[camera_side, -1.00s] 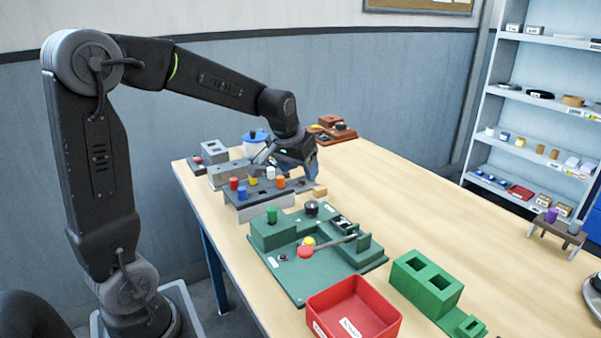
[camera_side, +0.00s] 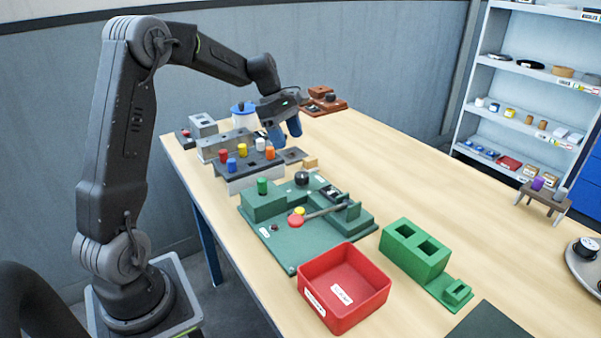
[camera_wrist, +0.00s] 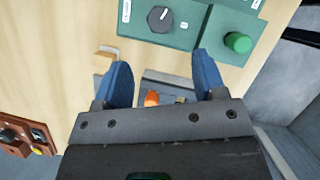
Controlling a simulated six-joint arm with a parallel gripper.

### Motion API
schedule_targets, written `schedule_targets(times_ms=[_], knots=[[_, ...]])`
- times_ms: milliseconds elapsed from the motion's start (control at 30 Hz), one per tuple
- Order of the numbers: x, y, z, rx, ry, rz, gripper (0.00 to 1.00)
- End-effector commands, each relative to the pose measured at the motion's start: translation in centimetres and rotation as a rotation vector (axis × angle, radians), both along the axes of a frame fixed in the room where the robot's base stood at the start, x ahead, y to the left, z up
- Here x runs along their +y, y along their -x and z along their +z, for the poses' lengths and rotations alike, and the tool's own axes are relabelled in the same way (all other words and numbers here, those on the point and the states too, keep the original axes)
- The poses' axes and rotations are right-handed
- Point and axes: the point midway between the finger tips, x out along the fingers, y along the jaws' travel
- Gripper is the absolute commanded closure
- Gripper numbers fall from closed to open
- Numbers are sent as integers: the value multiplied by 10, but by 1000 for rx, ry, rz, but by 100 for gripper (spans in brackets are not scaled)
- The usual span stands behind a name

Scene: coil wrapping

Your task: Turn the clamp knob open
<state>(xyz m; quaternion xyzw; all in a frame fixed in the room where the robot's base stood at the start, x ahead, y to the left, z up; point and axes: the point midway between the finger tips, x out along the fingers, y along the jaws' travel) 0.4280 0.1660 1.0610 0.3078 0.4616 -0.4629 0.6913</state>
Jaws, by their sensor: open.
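A round black knob (camera_side: 302,178) with a white pointer line stands on the green fixture (camera_side: 285,250); I take it to be the clamp knob. It also shows near the top of the wrist view (camera_wrist: 160,18), between a label on its left and marks on its right. My gripper (camera_side: 286,134) is open and empty, above the table behind the fixture. Its two blue fingers frame an empty gap in the wrist view (camera_wrist: 162,65), apart from the knob. The knob is uncovered in both views.
A rack (camera_side: 250,166) with several coloured pegs lies close below my gripper. A red bin (camera_side: 345,290) and a green block (camera_side: 415,252) stand in front.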

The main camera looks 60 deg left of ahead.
Motion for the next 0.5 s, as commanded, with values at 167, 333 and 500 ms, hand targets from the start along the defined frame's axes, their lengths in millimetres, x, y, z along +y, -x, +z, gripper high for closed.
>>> schedule_targets(times_ms=[167,333,500], knots=[[-15,-5,-36,3,2,-5,36],[-26,-10,-67,3,1,-5,36],[-34,-13,-88,2,0,-5,36]])
